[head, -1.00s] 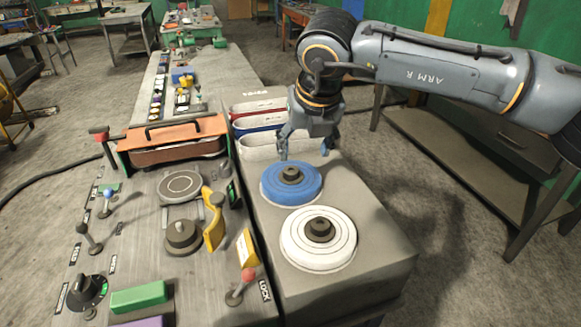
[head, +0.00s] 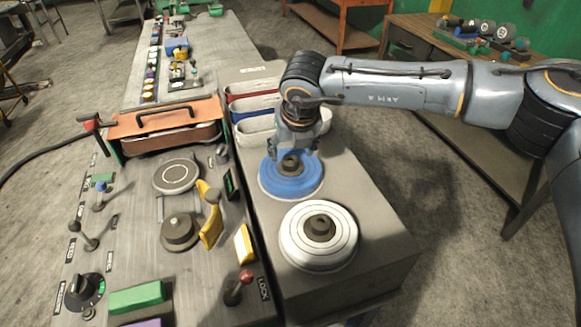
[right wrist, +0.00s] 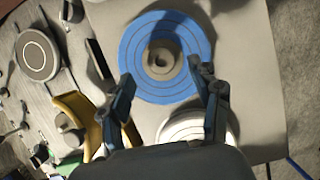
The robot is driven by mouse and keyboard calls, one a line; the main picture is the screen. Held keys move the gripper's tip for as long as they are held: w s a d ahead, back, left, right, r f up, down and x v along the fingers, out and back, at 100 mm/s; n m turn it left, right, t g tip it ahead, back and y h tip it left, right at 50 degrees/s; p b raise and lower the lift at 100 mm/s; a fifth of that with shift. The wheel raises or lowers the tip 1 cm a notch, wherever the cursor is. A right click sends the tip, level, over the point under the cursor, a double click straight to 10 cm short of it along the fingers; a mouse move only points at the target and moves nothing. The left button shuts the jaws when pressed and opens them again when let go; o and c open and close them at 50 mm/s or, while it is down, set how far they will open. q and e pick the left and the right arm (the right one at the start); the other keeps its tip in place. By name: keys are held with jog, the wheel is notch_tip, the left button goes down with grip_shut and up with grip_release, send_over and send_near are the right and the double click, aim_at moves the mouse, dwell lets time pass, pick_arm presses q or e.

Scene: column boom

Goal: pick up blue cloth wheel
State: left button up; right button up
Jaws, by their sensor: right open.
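The blue cloth wheel (head: 289,185) lies flat on the grey bench top, with a dark hub at its middle. It also shows in the right wrist view (right wrist: 137,75), where its hub is in full sight. My right gripper (head: 293,153) is at the wheel's far edge in the head view and covers part of it. In the right wrist view my right gripper (right wrist: 168,88) is open, its two fingers apart over the wheel's near part, with nothing between them but the wheel below. Whether the fingers touch the wheel I cannot tell. My left gripper is not in view.
A white wheel (head: 319,250) with a dark hub lies close in front of the blue one. A control panel with a yellow handle (head: 210,228) and a red-knobbed lever (head: 246,276) is to the left. The bench's right side is bare.

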aim_at(290, 160)
jog(key=shift+p+x, duration=0.9)
jog(key=shift+p, duration=0.1)
jog(key=shift+p+x, duration=0.35)
jog(key=shift+x, duration=0.8)
jog(key=shift+w+f, duration=0.2)
jog(key=shift+w, duration=0.05)
jog(key=shift+c, duration=1.1)
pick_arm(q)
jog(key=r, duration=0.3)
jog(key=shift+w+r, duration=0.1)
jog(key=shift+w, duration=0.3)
pick_arm(e)
grip_shut()
